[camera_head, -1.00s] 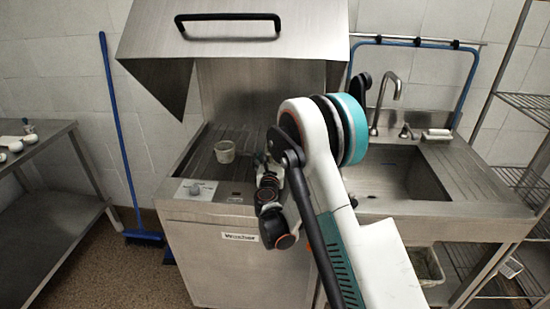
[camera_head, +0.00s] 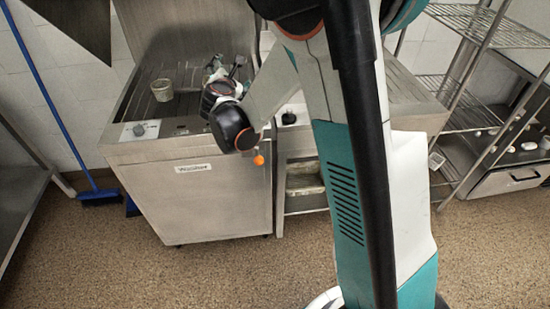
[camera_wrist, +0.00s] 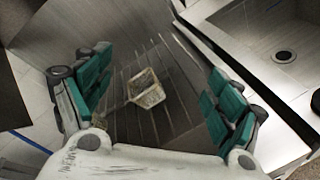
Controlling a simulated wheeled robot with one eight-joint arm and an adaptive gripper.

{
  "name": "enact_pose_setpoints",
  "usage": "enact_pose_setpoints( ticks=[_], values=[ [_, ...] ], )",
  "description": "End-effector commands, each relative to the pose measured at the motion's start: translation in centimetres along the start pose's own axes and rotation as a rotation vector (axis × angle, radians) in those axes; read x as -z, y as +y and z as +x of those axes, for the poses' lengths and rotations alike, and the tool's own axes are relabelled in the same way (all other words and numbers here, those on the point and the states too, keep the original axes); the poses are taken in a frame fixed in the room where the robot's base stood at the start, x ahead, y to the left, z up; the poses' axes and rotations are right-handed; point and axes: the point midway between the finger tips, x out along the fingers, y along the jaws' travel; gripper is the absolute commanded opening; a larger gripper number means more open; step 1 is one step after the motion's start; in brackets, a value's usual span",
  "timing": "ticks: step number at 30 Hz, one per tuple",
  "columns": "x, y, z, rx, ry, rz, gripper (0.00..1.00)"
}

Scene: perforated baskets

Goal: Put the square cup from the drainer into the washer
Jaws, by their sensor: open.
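The pale, square-mouthed cup (camera_head: 162,89) stands on the ribbed top surface of the washer (camera_head: 205,190), toward its left side. It also shows in the wrist view (camera_wrist: 146,92), between and beyond my fingers. My gripper (camera_head: 214,70) is over the washer top, to the right of the cup in the head view. In the wrist view my gripper (camera_wrist: 159,65) is open, its green-padded fingers spread wide with nothing between them. The cup appears apart from both fingers. My arm hides part of the washer's right side.
The raised metal hood shows at the upper left. A sink (camera_wrist: 265,40) with a drain lies right of the washer in the wrist view. A wire shelf (camera_head: 455,95) stands at the right, and a blue broom (camera_head: 100,196) leans at the left. The floor in front is clear.

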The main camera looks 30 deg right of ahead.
Motion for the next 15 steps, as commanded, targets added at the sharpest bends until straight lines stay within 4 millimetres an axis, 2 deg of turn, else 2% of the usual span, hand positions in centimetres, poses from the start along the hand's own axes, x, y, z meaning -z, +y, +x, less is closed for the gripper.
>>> enact_pose_setpoints(
  ticks=[1,6,15],
  values=[
    [-1.3,-0.2,-1.3,0.026,0.014,0.079,0.86],
    [-4.4,-1.5,-5.6,0.128,0.058,0.375,0.86],
    [-7.5,-5.0,-14.4,0.329,0.113,0.886,0.86]
  ],
)
